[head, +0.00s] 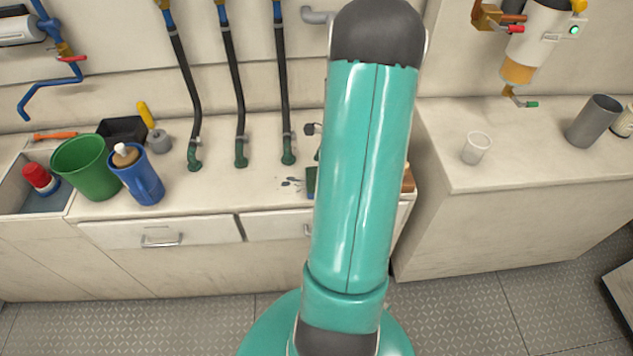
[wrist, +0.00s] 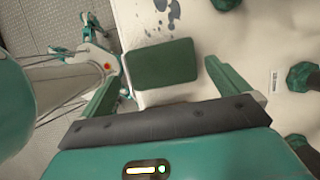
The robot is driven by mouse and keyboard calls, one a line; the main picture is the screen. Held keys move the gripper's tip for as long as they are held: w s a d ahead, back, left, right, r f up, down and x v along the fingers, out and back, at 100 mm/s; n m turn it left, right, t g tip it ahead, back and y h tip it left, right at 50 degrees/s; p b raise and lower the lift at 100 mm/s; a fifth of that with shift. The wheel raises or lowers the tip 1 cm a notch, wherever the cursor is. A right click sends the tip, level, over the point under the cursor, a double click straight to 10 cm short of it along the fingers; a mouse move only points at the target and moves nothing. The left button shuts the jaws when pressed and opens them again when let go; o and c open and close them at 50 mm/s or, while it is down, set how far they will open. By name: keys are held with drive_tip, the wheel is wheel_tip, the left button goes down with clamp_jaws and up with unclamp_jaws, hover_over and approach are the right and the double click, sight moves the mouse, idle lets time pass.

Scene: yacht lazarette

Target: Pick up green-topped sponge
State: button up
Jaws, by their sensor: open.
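The green-topped sponge (wrist: 163,63) is a dark green rectangle in the wrist view, lying flat near the counter's front edge. In the head view only a sliver of it (head: 311,182) shows beside my teal arm, which hides the rest. My gripper (wrist: 162,70) is open and empty in the wrist view. One finger is left of the sponge and the other right of it, with a wider gap on the right. I cannot tell how high the fingers are above the counter. The head view does not show the gripper, as my arm covers it.
Dark splashes (wrist: 165,20) mark the counter (head: 262,150) by the sponge. Green-ended hoses (head: 288,150) stand to the left. A blue jug (head: 143,183), a green bucket (head: 85,167) and a sink (head: 25,195) are farther left. A clear cup (head: 476,148) stands on the right counter.

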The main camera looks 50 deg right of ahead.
sight(315, 178)
drive_tip(key=x, duration=0.4)
drive_tip(key=shift+d+f, duration=0.1)
drive_tip(key=shift+f, duration=0.15)
drive_tip(key=c, duration=0.8)
drive_tip(key=shift+r, duration=0.15)
drive_tip(key=shift+r, duration=0.3)
wheel_tip(315, 178, up, 2)
drive_tip(key=shift+w+r, duration=0.1)
drive_tip(key=shift+r, duration=0.05)
drive_tip(key=s+a+r, duration=0.5)
drive_tip(key=a+r, duration=0.4)
drive_tip(key=a, duration=0.4)
drive_tip(key=shift+s+r, duration=0.2)
drive_tip(key=shift+r, duration=0.2)
